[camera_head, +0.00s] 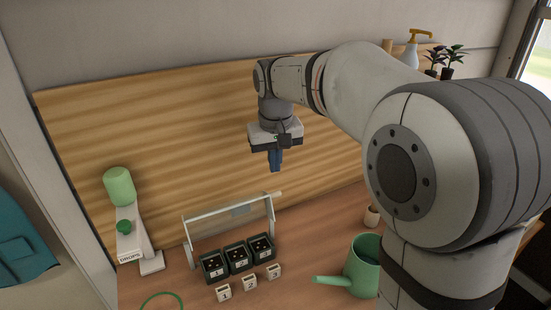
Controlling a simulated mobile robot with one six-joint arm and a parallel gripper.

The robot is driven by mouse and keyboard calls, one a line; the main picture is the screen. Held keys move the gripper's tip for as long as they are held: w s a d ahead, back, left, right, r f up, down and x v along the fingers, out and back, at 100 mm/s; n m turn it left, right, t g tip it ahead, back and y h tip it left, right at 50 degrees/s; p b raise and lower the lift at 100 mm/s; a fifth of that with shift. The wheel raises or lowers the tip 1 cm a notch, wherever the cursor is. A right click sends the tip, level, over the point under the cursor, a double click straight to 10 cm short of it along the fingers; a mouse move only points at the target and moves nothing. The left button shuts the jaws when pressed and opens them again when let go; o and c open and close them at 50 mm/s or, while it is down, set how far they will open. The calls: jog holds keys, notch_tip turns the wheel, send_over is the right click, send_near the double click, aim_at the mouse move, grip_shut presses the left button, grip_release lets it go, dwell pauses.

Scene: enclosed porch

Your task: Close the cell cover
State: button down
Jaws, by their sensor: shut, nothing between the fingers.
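The cell cover (229,210) looks like a pale frame with a long top bar and two side legs. It stands raised, behind and above a row of three dark cells (239,257) numbered on their fronts. The cover appears open, with the cells uncovered in front of it. My gripper (275,168) points down with its blue fingers shut and empty. In the picture it is above the right end of the cover's bar, apart from it. How far it is from the cover in depth is hard to tell.
Small white numbered blocks (249,283) sit in front of the cells. A green watering can (362,268) and a small pot (372,216) stand right. A white device with a green jar (119,186) stands left. A wooden panel (150,130) rises behind. My arm hides the right side.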

notch_tip(320, 180, down, 7)
jog(key=w, duration=0.1)
dwell(0.6)
jog(key=shift+s+d+t+b, duration=0.15)
jog(key=shift+t+b, duration=0.25)
jog(key=shift+b, duration=0.45)
